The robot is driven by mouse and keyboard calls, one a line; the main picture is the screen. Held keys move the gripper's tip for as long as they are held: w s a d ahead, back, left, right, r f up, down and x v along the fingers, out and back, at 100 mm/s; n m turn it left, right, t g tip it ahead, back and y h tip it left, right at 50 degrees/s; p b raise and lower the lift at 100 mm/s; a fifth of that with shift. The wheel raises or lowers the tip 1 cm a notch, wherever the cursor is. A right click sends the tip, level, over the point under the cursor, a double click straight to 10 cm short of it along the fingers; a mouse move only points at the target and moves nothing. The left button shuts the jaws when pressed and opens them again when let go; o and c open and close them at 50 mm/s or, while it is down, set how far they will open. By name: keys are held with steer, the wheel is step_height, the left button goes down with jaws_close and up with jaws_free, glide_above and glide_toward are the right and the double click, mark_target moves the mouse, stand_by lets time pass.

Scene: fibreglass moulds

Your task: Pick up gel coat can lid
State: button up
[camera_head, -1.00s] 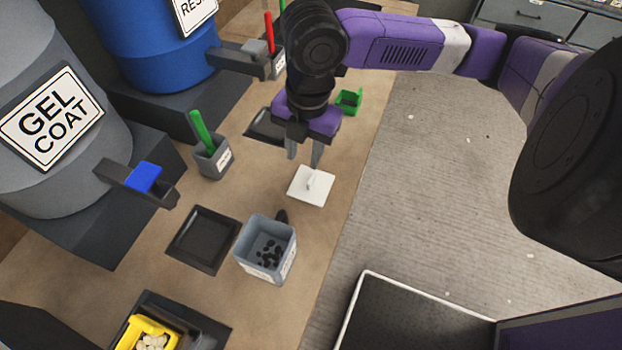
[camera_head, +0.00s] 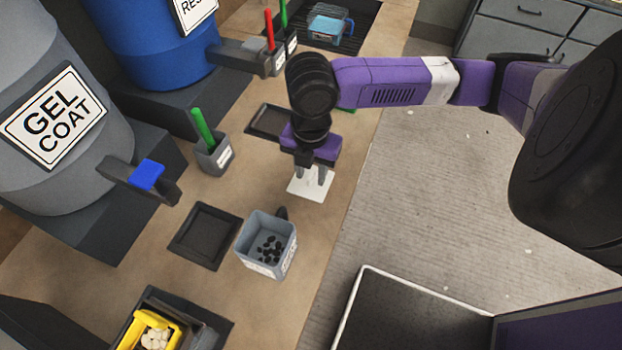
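A white square lid (camera_head: 309,192) with a small raised grip lies flat on the brown bench top, near its right edge. My gripper (camera_head: 312,177) points down right above the lid, with its two grey fingers apart around the place of the grip. The fingers and wrist hide the grip and the back part of the lid. I cannot tell whether the fingers touch it. An open grey can (camera_head: 267,243) with dark pieces inside and a dark handle stands in front of the lid, to the left.
A grey drum labelled GEL COAT (camera_head: 75,150) with a blue-levered tap stands at left. A grey cup with a green stick (camera_head: 214,158) and an empty black tray (camera_head: 205,236) are on the bench. A yellow container (camera_head: 150,330) sits in front.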

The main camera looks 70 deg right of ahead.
jaws_close()
steer(key=shift+r, duration=0.1)
